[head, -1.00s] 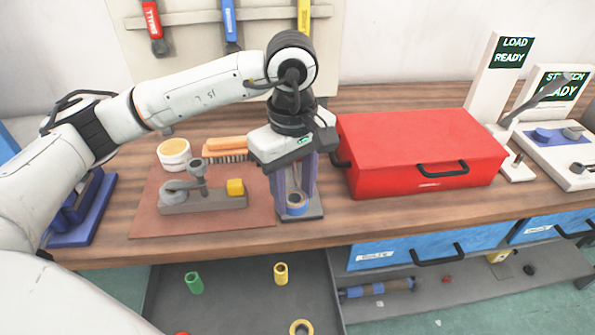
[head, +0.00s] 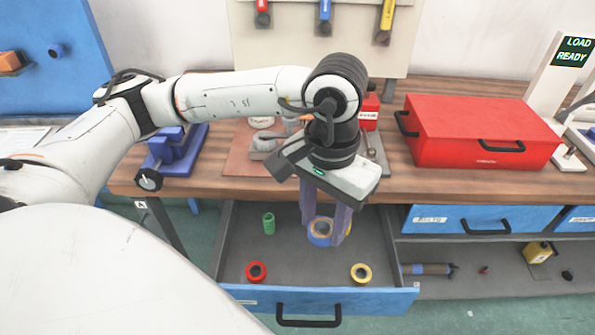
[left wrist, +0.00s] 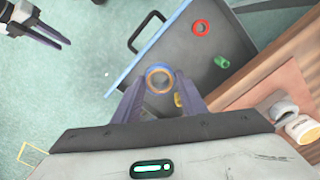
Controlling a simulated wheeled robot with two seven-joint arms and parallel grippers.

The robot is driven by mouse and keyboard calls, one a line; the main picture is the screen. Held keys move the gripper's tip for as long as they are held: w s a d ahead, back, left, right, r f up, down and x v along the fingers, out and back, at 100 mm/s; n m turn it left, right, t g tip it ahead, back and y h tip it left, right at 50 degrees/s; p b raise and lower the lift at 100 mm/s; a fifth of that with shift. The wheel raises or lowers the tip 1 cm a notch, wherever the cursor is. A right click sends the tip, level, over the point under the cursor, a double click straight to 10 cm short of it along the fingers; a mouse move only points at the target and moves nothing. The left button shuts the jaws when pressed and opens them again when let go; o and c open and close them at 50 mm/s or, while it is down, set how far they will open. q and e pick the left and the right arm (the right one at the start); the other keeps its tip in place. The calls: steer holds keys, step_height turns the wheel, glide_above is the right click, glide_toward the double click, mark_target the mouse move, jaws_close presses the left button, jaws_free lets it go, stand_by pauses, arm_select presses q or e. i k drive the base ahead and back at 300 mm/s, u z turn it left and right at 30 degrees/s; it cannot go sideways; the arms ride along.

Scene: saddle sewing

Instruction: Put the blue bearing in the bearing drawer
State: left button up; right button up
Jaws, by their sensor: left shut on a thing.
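The blue bearing (head: 320,232) is a short blue ring with a tan inner face. My left gripper (head: 325,228) is shut on it and holds it over the open drawer (head: 235,262). The left wrist view also shows the bearing (left wrist: 148,80) between the fingertips, with the drawer's grey floor below. The drawer has a blue front with a black handle and holds other bearings; its label is too small to read. My right gripper (left wrist: 48,30) shows only at the top left of the left wrist view, empty; its finger gap is unclear.
In the drawer are a green bearing (head: 268,223), a red bearing (head: 256,272) and a yellow bearing (head: 361,273). Another yellow bearing (left wrist: 180,99) is partly hidden by a finger. The drawer's middle floor is clear. A red toolbox (head: 480,135) stands on the bench.

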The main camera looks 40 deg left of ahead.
mark_target(307, 270)
steer(key=z, duration=1.2)
steer(key=k, duration=0.6)
steer(key=u, duration=1.3)
steer(key=i, duration=0.5)
steer(key=u, duration=0.05)
